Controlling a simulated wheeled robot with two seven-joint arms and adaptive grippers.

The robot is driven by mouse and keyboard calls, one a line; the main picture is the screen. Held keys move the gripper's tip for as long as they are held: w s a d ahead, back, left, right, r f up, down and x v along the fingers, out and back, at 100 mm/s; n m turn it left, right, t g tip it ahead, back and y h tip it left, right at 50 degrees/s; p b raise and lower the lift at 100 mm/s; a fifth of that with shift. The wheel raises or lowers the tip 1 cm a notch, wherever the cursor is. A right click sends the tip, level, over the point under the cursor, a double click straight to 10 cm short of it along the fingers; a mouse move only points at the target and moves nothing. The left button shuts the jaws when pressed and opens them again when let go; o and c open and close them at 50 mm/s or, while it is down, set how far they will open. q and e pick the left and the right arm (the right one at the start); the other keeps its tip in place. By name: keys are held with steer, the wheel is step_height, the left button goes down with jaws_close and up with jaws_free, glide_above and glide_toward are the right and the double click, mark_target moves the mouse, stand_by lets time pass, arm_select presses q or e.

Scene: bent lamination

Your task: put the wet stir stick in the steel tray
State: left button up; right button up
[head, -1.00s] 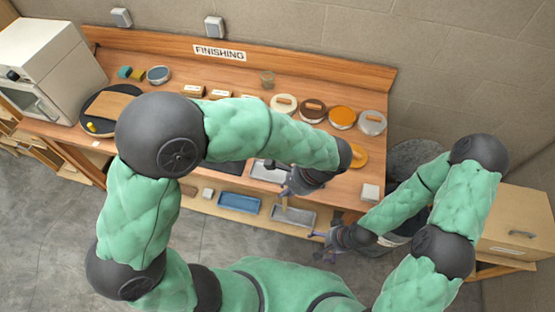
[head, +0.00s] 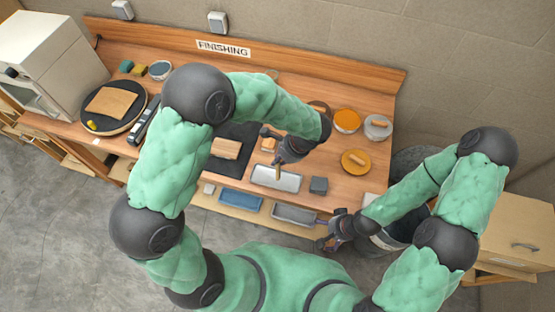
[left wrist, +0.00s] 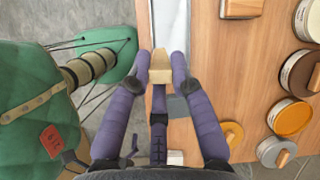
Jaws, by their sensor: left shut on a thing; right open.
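The stir stick (left wrist: 160,72) is a short, pale wooden piece held between the fingertips of my left gripper (left wrist: 162,78) in the left wrist view. In the head view my left gripper (head: 279,156) is over the workbench, with the stick (head: 278,173) pointing down below it. The steel tray (head: 291,184) is a shallow silver tray on the bench, directly under the stick; it also shows in the left wrist view (left wrist: 170,25). I cannot tell whether the stick touches it. My right gripper (head: 332,240) is open and empty off the bench's front edge.
A dark grey block (head: 318,186) stands just right of the tray. A black mat with a wooden block (head: 226,149) lies to its left. An orange-yellow lid (head: 355,162) and several tins are to the right. A blue tray (head: 241,201) and another grey tray (head: 294,214) sit on the lower shelf.

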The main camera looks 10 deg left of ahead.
arm_select(q)
step_height(320, 180, down, 6)
steer(key=w+a, duration=0.1)
steer(key=w, duration=0.1)
steer(key=shift+w+a+f+p, duration=0.2)
steer(key=shift+a+p, duration=0.05)
steer(key=shift+p, duration=0.15)
steer(key=shift+f, duration=0.1)
steer(key=o, duration=0.9)
steer(key=shift+c, duration=0.2)
